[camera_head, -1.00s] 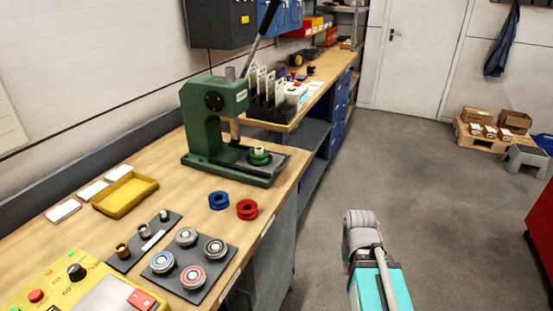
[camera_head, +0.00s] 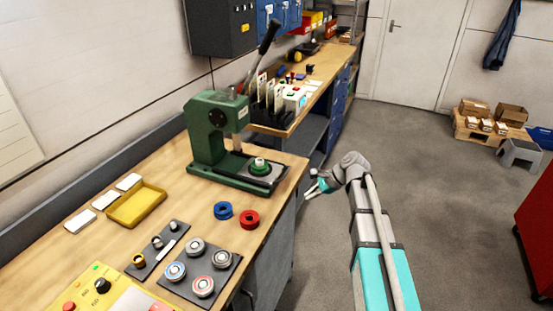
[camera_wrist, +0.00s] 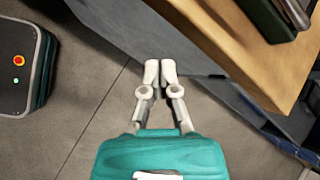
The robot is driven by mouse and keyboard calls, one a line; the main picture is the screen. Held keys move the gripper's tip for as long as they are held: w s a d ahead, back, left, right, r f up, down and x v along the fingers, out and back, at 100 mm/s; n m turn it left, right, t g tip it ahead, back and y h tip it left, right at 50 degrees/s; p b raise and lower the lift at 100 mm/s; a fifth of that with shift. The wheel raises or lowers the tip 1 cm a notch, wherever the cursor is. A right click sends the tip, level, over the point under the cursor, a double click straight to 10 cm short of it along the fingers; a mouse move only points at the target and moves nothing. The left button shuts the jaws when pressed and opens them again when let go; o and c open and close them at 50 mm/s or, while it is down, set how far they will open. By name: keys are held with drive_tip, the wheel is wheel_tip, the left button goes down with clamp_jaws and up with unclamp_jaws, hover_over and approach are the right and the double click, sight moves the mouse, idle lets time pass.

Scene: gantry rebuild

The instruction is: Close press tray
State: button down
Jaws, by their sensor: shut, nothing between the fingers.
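The green press (camera_head: 207,140) stands on the wooden bench, its dark lever raised. Its tray (camera_head: 275,168) is a flat dark plate at the front of the press base, on the side facing the bench's front edge. A green round holder (camera_head: 260,170) with a pale piece on top sits on the tray. My gripper (camera_head: 311,184) is beyond the bench's front edge, to the right of the tray and apart from it. In the wrist view its white fingertips (camera_wrist: 161,72) are together, with nothing between them. A dark green corner of the press (camera_wrist: 262,15) shows at the top right there.
A blue ring (camera_head: 223,210) and a red ring (camera_head: 249,219) lie on the bench near the press. A dark plate with several round parts, a yellow tray (camera_head: 137,205) and a control panel (camera_head: 105,295) are nearer. The floor right of the bench is open.

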sight(271, 171)
drive_tip(key=w+a+r+m+y+p, duration=0.2)
drive_tip(key=w+r+m+y+p, duration=0.1)
drive_tip(key=w+r+m, duration=0.2)
wheel_tip(271, 171, up, 4)
drive_tip(key=shift+w+a+r+m, duration=0.1)
drive_tip(key=shift+w+a+m, duration=0.25)
drive_tip(key=shift+w, duration=0.75)
drive_tip(key=shift+a, duration=0.1)
drive_tip(key=b+x, duration=0.4)
drive_tip(key=x, duration=0.6)
drive_tip(key=shift+w+r, duration=0.1)
drive_tip(key=shift+w, duration=0.05)
drive_tip(key=shift+w, duration=0.2)
